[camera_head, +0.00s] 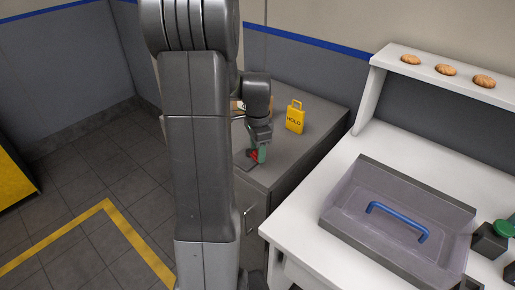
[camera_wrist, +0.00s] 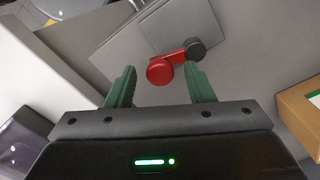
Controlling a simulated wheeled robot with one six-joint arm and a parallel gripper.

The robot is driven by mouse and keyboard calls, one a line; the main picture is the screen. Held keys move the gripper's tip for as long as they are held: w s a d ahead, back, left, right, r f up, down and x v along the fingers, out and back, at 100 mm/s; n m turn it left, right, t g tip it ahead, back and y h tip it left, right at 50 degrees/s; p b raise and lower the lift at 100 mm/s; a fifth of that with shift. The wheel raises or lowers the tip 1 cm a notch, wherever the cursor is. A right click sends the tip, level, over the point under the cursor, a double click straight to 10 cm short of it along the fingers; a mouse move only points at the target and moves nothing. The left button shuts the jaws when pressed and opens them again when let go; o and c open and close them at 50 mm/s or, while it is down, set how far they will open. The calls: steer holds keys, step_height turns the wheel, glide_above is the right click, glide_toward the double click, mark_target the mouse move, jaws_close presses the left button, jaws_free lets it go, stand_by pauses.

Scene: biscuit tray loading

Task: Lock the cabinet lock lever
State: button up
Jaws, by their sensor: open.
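The cabinet lock lever (camera_wrist: 175,62) is a red bar with a round red knob at one end and a dark round hub at the other, set by a grey plate (camera_wrist: 125,30) on the cabinet. In the wrist view my gripper (camera_wrist: 165,80) is open, its two green fingers on either side of the red knob with gaps. I cannot tell whether a finger touches the lever. In the head view my gripper (camera_head: 257,153) is low at the top of the grey cabinet (camera_head: 290,160), with a bit of the red lever (camera_head: 253,154) showing beside it. My arm hides part of the cabinet.
A yellow "HOLD" tag (camera_head: 295,118) stands on the cabinet top. A cardboard box (camera_wrist: 300,112) is at the right of the wrist view. A white counter (camera_head: 340,190) holds a grey tray (camera_head: 345,225) with a blue handle (camera_head: 398,218). Biscuits (camera_head: 446,70) lie on a shelf (camera_head: 390,54).

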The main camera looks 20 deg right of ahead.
steer(key=c, duration=1)
steer(key=shift+w+d+n, duration=0.1)
steer(key=shift+d+n, duration=0.1)
steer(key=shift+n, duration=0.3)
steer(key=o, duration=1)
steer(key=shift+r, duration=0.1)
step_height(320, 180, up, 14)
steer(key=shift+f, duration=0.25)
